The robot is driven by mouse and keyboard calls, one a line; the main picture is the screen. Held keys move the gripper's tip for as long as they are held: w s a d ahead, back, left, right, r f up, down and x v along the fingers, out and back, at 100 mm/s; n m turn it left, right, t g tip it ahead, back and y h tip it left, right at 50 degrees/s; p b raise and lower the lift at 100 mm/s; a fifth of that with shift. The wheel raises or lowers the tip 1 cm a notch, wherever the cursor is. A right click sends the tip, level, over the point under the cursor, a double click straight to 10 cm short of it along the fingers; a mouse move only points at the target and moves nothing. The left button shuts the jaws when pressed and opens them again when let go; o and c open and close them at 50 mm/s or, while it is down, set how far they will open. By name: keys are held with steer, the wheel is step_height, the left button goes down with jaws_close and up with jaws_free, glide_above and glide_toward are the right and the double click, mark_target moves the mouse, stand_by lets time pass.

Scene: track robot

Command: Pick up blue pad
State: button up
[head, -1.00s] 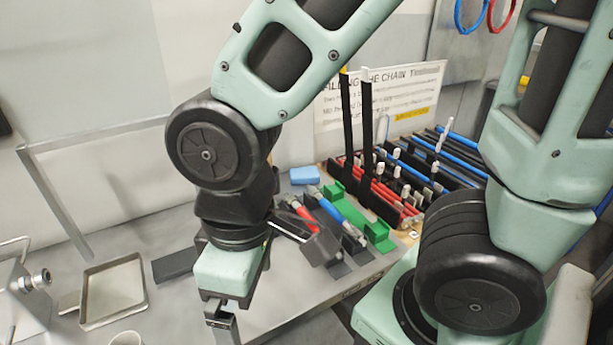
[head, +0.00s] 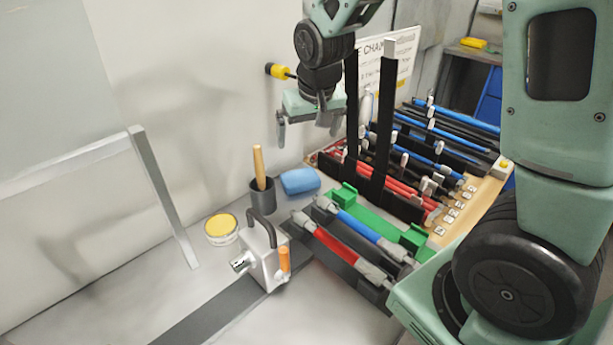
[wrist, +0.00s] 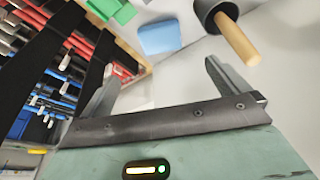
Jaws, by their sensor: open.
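The blue pad (head: 300,181) is a small light-blue block lying on the grey table near the wall, beside a dark cup. It also shows in the wrist view (wrist: 159,37), beyond my fingers and roughly between them. My gripper (head: 308,132) is open and empty, in the air above and behind the pad in the head view. In the wrist view its two fingers (wrist: 160,84) are spread apart, with bare table between them and the pad. Nothing touches the pad.
The dark cup (head: 262,197) with a wooden handle stands just left of the pad. A yellow-topped tin (head: 221,228) and a metal box (head: 262,258) are nearer. Green holders (head: 344,196) and a rack with tall black posts (head: 385,125) stand to the right.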

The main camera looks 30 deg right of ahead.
steer(key=p, duration=0.1)
glide_above(300, 176)
steer(key=s, duration=0.3)
steer(key=f, duration=1)
steer(key=shift+w+a+f, duration=0.2)
steer(key=shift+a+f, duration=0.1)
steer(key=shift+f, duration=0.05)
steer(key=shift+w+p+x, duration=0.15)
steer(key=shift+p+x, duration=0.2)
steer(key=shift+x, duration=0.95)
steer(key=shift+w+p+x, duration=0.15)
steer(key=shift+p+x, duration=0.15)
steer(key=shift+x, duration=0.95)
steer(key=shift+d+r, duration=0.1)
steer(key=c, duration=0.9)
steer(key=shift+r, duration=0.2)
